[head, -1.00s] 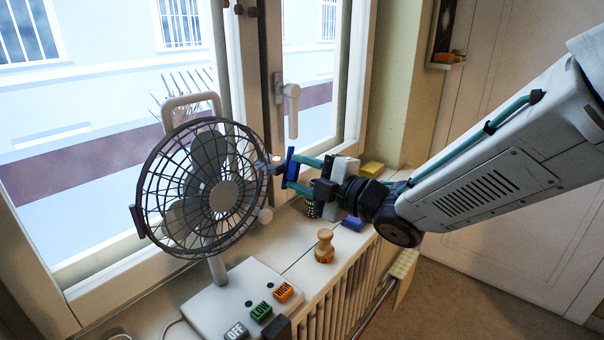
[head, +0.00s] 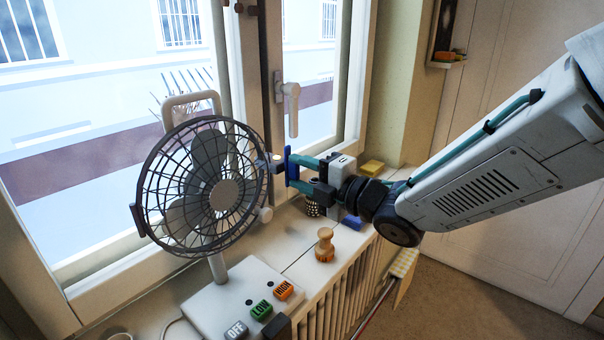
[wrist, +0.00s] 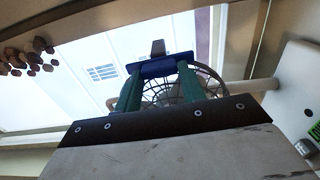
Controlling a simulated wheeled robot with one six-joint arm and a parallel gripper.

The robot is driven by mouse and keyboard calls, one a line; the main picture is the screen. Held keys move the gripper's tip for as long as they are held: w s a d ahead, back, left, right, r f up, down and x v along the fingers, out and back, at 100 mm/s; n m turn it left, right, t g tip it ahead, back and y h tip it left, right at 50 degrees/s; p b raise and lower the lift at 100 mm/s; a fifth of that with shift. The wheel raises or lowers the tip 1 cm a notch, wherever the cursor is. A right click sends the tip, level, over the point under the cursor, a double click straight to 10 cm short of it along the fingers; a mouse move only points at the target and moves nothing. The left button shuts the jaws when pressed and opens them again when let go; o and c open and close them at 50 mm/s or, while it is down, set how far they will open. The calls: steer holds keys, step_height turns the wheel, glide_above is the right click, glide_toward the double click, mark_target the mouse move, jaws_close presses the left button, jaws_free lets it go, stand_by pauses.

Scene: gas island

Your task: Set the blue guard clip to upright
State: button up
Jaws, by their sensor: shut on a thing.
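The desk fan (head: 205,188) stands on the sill with its dark round guard facing me. The blue guard clip (head: 288,167) is at the right rim of the guard and looks close to upright in the head view. My gripper (head: 293,170) comes from the right, and its teal fingers are shut on the clip. In the wrist view the clip (wrist: 167,66) lies across both fingertips (wrist: 160,75), with a small brownish block just beyond it. The exact contact between clip and guard rim is too small to tell.
The white fan base (head: 235,300) has OFF, LOW and HIGH buttons. A wooden peg-like piece (head: 325,245) stands on the sill below my gripper. A blue block (head: 352,222) and a yellow sponge-like block (head: 372,167) lie nearby. A window handle (head: 291,105) hangs above.

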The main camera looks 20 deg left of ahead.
steer(key=o, duration=1)
steer(key=v, duration=0.8)
